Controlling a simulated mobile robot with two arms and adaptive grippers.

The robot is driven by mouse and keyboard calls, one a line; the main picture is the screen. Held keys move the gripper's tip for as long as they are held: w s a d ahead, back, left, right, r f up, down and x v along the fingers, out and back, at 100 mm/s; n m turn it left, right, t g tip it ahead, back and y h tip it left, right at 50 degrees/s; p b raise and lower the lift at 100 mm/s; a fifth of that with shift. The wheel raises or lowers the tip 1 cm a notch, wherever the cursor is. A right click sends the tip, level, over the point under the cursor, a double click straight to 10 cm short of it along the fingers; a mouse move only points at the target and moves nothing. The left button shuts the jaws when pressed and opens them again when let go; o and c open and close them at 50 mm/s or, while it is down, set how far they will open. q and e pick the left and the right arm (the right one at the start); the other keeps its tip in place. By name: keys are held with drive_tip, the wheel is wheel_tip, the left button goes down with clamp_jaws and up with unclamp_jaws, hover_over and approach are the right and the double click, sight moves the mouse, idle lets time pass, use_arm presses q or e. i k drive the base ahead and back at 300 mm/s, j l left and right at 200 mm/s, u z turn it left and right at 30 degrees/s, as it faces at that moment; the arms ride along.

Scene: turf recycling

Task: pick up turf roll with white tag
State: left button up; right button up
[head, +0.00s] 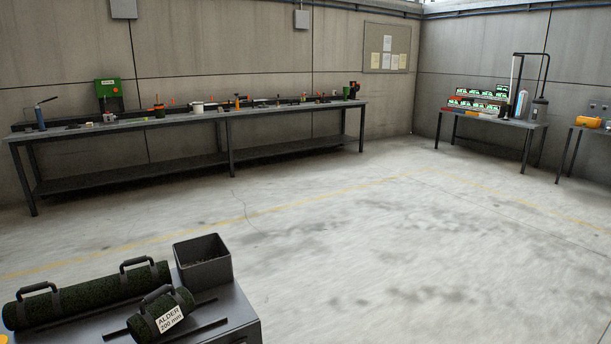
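In the head view, a short dark green turf roll (151,314) with a white tag (174,318) lies at the lower left on a dark grey stand (240,326). The tag reads "ALDER 200 mm". The roll has a dark handle on top and rests across two dark rails. A longer green turf roll (88,297) with two handles lies behind it, and no white tag shows on it. Neither of my grippers is in view.
An open dark bin (202,262) stands on the stand behind the tagged roll. A long workbench (190,119) with tools lines the back wall. Another table (490,119) with boxes and bottles stands at the far right. The middle and right floor is clear.

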sight(160, 312)
drive_tip(key=i+j, duration=0.1)
drive_tip(key=i, duration=0.2)
drive_tip(key=i+j, duration=0.1)
drive_tip(key=i, duration=0.2)
drive_tip(key=i+u, duration=0.25)
drive_tip(key=u, duration=0.15)
drive_tip(key=i+u, duration=0.25)
drive_tip(key=u, duration=0.15)
drive_tip(key=i+u, duration=0.25)
drive_tip(key=u, duration=0.2)
